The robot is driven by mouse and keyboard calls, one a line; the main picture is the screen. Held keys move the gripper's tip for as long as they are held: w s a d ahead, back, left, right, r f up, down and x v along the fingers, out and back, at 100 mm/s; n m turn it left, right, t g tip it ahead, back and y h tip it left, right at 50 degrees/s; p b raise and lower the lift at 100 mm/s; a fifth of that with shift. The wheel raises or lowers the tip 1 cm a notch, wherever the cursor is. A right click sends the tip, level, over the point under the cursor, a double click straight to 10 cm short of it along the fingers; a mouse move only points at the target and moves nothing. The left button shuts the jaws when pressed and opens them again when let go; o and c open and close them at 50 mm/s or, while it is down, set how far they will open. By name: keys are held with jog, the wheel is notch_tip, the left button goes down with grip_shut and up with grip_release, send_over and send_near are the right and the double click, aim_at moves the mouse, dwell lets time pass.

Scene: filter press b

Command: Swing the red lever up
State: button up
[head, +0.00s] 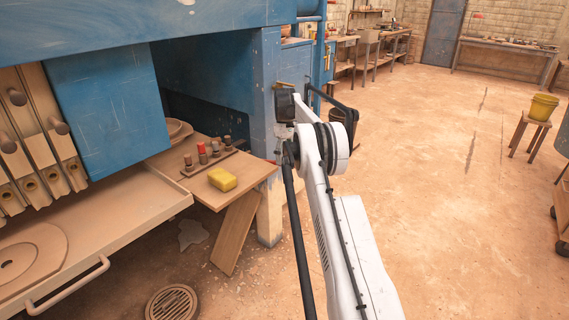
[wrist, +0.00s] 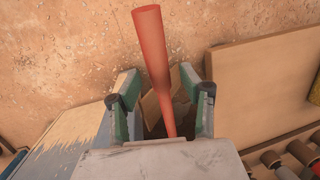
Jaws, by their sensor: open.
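The red lever (wrist: 153,50) shows in the wrist view as a red bar, wider at its top end. It runs down and slightly right, and its lower end is hidden behind my gripper's body. My gripper (wrist: 161,96) is open, with one finger to the left of the lever and one to the right. The lever passes between the fingers in the picture. I cannot tell how deep it sits between them or whether they touch it. In the head view I cannot make out the lever or my fingertips; my arm covers that area.
A blue machine (head: 262,75) stands close to my arm on the left. A wooden shelf (head: 208,196) holds a yellow sponge (head: 222,179) and a rack of small pegs (head: 201,154). A floor drain (head: 172,303) lies below. The floor to the right is mostly clear.

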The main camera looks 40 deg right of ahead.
jog(key=shift+v, duration=2.75)
jog(key=shift+a, duration=0.1)
jog(key=s+a+r+t+h+p, duration=0.1)
jog(key=s+a+r+t, duration=0.15)
jog(key=a+r, duration=0.8)
jog(key=s+a+r+t+h+p, duration=0.1)
jog(key=s+a+r+p, duration=0.15)
jog(key=a+r, duration=0.8)
jog(key=s+a+r+m+t+p, duration=0.1)
jog(key=s+a+r+t, duration=0.15)
jog(key=s+a, duration=0.7)
jog(key=s+a+r+m+t+p, duration=0.1)
jog(key=s+a+r, duration=0.4)
jog(key=s, duration=0.7)
jog(key=s+a+f+t, duration=0.1)
jog(key=s+a+f, duration=0.2)
jog(key=s+f, duration=0.2)
jog(key=s+a+f+t+p, duration=0.1)
jog(key=s+a+f, duration=0.3)
jog(key=s, duration=0.8)
jog(key=shift+a+f, duration=0.2)
jog(key=shift+f, duration=0.7)
